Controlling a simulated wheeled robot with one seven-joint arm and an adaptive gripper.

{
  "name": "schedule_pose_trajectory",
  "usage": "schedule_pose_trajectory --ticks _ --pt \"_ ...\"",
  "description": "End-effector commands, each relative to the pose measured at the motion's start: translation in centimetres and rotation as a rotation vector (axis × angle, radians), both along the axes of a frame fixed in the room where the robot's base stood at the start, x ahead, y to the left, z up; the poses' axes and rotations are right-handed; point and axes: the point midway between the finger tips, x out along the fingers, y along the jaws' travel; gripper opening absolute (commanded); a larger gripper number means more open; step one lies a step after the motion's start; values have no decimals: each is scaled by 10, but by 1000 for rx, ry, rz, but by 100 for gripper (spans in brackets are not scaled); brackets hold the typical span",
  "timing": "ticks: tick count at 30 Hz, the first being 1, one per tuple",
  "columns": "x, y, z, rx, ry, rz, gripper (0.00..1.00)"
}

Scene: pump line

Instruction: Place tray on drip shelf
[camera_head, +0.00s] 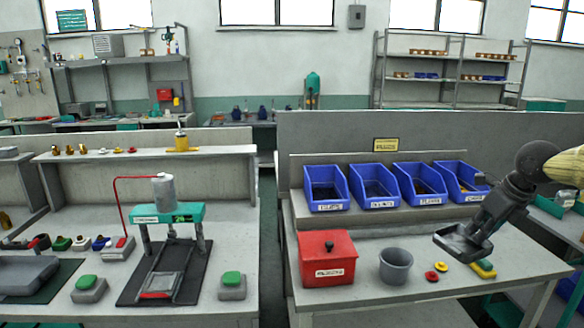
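My gripper (492,217) reaches in from the right, above the right-hand workbench. A dark grey, shallow, tray-like piece (462,243) shows at its end, tilted, over the bench. I cannot tell whether it is a held tray or part of the gripper, and the fingertips are not clear. No shelf is marked as the drip shelf. A raised grey shelf (110,157) runs along the back of the left bench. On it a yellow-based item (182,146) stands near the right end.
A red lidded box (327,260), a grey cup (396,265), small red and yellow buttons (432,275) and a yellow-green block (484,269) stand on the right bench. Blue bins (420,186) line its back. A green-topped press (166,212) stands on the left bench. A gap separates the benches.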

Motion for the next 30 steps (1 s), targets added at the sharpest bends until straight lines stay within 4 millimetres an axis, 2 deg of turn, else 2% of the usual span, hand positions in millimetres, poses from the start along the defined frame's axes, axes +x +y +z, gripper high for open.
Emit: schedule_pose_trajectory --ticks 30 --pt "16 103 -102 -1 5 1123 0"
